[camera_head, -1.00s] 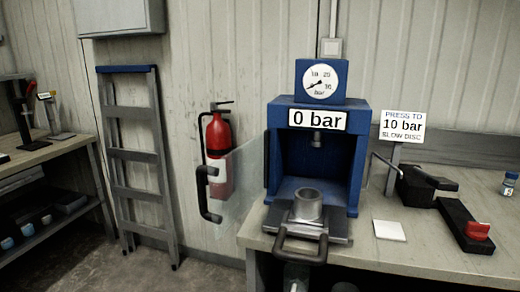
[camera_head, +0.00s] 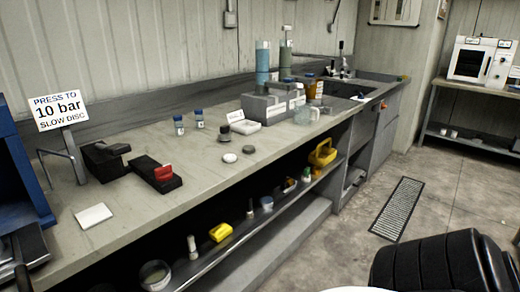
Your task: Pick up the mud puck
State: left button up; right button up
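Two small flat discs lie close together on the middle of the long bench: a pale disc (camera_head: 229,157) and a greyer disc (camera_head: 248,149) just behind and to the right of it. I cannot tell for certain whether either is the mud puck. Both lie on the open bench top, with nothing holding them. Neither of my grippers is in view. A black ribbed part at the bottom right appears to be part of my own arm, without fingers showing.
The blue press (camera_head: 15,175) is cut off at the left. A black tool with a red block (camera_head: 163,172), small bottles (camera_head: 179,124), grey blocks (camera_head: 265,108) and a glass beaker (camera_head: 303,115) stand on the bench (camera_head: 150,215). The front bench top is mostly clear.

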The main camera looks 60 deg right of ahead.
aim_at(248, 150)
jog(key=u, duration=2.6)
jog(key=k, duration=2.25)
jog(key=z, duration=0.1)
